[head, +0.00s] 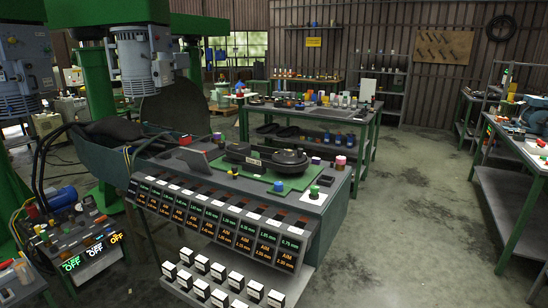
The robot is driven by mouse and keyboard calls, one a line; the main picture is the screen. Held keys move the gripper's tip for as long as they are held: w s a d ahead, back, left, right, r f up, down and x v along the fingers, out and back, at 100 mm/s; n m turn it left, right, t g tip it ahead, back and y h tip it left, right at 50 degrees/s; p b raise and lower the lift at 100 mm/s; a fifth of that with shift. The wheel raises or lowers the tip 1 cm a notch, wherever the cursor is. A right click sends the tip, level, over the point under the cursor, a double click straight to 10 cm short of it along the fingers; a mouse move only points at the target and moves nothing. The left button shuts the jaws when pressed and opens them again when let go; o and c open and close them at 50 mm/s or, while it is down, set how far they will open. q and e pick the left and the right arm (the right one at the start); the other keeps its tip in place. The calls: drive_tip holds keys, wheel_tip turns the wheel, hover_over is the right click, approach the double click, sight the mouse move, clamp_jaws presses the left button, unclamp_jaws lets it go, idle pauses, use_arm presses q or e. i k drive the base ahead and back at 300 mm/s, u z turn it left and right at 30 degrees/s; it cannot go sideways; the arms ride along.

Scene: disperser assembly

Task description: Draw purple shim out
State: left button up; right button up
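No piece that I can clearly make out as a purple shim shows in the head view. A small purple-topped piece (316,160) stands at the back right of the grey bench (335,180), and another small purple-pink piece (217,136) stands near its back edge. They are too small to tell whether either is a shim. Along the bench front is a row of slots with lit displays (240,232) showing millimetre values. Neither of my grippers is in view.
A green plate (275,177) with dark round parts (289,160) lies on the bench. Green machines (100,90) and a control panel (90,240) stand left. A side table (520,150) is right; open floor (420,220) lies between.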

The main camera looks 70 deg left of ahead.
sight(315, 161)
drive_tip(key=u, duration=0.05)
drive_tip(key=i, duration=2.3)
drive_tip(key=u, duration=2.95)
drive_tip(key=i, duration=1)
